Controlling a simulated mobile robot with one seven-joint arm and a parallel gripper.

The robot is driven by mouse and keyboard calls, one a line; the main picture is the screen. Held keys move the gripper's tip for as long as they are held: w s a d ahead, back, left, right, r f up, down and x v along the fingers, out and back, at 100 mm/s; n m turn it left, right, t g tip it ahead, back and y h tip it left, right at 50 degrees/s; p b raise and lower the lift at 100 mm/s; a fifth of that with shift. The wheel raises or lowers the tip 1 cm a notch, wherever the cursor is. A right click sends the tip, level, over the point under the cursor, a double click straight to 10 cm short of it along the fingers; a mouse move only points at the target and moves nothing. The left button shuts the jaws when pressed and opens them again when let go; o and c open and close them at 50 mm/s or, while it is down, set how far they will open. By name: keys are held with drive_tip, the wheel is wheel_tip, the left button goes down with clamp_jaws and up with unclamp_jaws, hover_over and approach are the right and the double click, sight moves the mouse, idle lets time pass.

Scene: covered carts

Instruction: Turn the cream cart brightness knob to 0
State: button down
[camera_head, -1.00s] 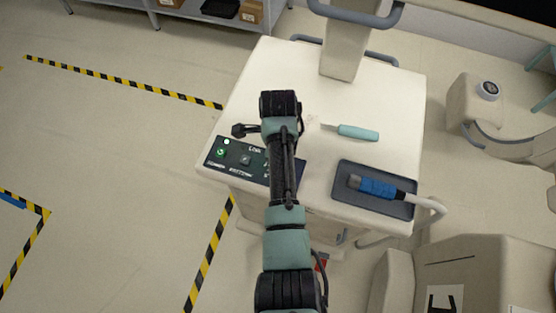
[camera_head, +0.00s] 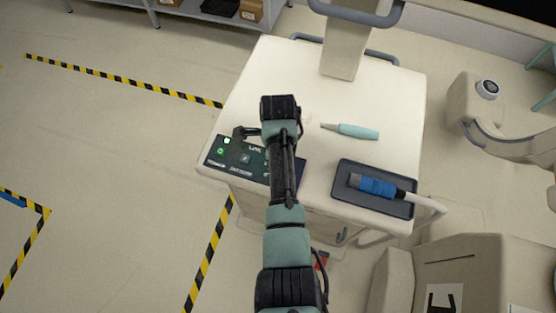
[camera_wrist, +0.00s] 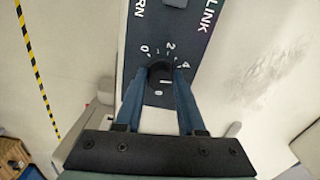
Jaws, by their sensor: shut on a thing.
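The cream cart (camera_head: 290,75) stands ahead with a dark control panel (camera_head: 225,158) at its front left edge. In the wrist view the panel (camera_wrist: 185,48) shows a black round knob (camera_wrist: 160,70) with a scale around it; 0, 2 and 4 can be read. My gripper (camera_wrist: 160,78) has its two blue fingers on either side of this knob, shut on it. A short pale mark shows between the fingers below the knob, but I cannot tell surely which number the knob points to. In the head view my arm hides the knob and the fingertips.
A teal-handled tool (camera_head: 355,131) lies on the cart top. A grey tray (camera_head: 345,195) holds a blue-gripped probe (camera_head: 376,187) at the front right. A column (camera_head: 345,50) rises at the back. Yellow-black floor tape lies to the left on open floor.

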drive_tip(key=shift+n, duration=0.4)
drive_tip(key=n+p, duration=0.1)
drive_tip(key=n, duration=0.4)
drive_tip(key=shift+n, duration=0.3)
drive_tip(key=n+p, duration=0.1)
drive_tip(key=n, duration=1.1)
drive_tip(key=shift+n, duration=0.3)
drive_tip(key=n, duration=0.6)
drive_tip(key=shift+p, duration=0.4)
drive_tip(key=shift+n, duration=0.4)
drive_tip(key=c, duration=0.5)
unclamp_jaws()
